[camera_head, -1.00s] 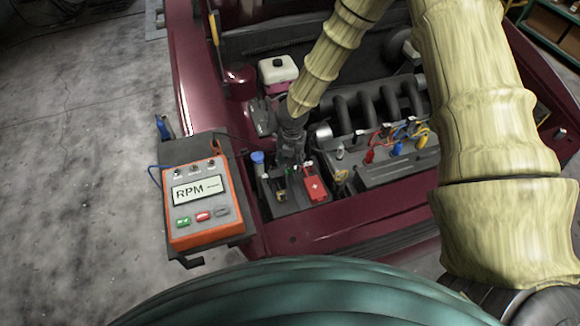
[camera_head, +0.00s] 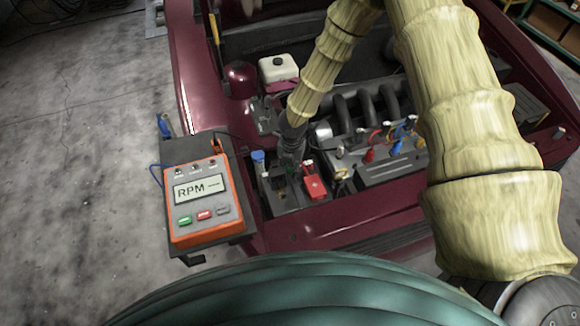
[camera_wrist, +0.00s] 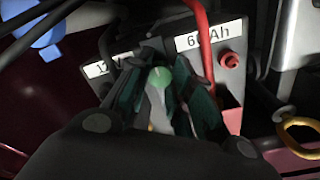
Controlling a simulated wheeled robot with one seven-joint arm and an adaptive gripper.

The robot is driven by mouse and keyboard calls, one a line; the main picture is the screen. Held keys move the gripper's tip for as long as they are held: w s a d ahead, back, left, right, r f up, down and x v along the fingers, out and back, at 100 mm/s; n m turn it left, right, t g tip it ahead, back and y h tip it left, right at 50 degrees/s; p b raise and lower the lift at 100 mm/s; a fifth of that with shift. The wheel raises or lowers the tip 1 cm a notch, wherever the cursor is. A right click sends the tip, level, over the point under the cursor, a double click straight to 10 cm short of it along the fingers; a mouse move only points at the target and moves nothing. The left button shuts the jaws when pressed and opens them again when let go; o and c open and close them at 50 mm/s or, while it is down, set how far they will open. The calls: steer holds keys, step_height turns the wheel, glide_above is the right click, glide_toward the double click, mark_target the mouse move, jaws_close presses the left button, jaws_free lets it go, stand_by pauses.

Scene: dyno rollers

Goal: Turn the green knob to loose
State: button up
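A green knob (camera_wrist: 160,78) with a pale part below it shows in the wrist view, at the battery's near side. My gripper (camera_wrist: 160,100) has its two teal-padded fingers on either side of the knob. The fingers stand apart, and a narrow gap seems to remain beside the knob. The battery (camera_wrist: 234,76) has labels reading "12V" and "6_Ah", partly hidden. In the head view my gripper (camera_head: 291,160) points down over the battery (camera_head: 288,204), and it hides the knob there.
A red terminal cover (camera_head: 314,187) and red cable sit right of the gripper, a blue cap (camera_head: 258,157) left. An orange RPM meter (camera_head: 203,200) stands at the left on a dark bracket. The engine (camera_head: 372,105) with coloured plug leads lies to the right.

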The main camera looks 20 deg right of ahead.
jaws_close()
steer(key=m+b, duration=0.2)
steer(key=m, duration=0.2)
steer(key=shift+f, duration=0.1)
steer(key=m+b, duration=0.1)
steer(key=m, duration=0.2)
steer(key=shift+b, duration=0.3)
steer(key=shift+m+b, duration=0.4)
steer(key=shift+m, duration=1.4)
steer(key=o, duration=0.9)
jaws_free()
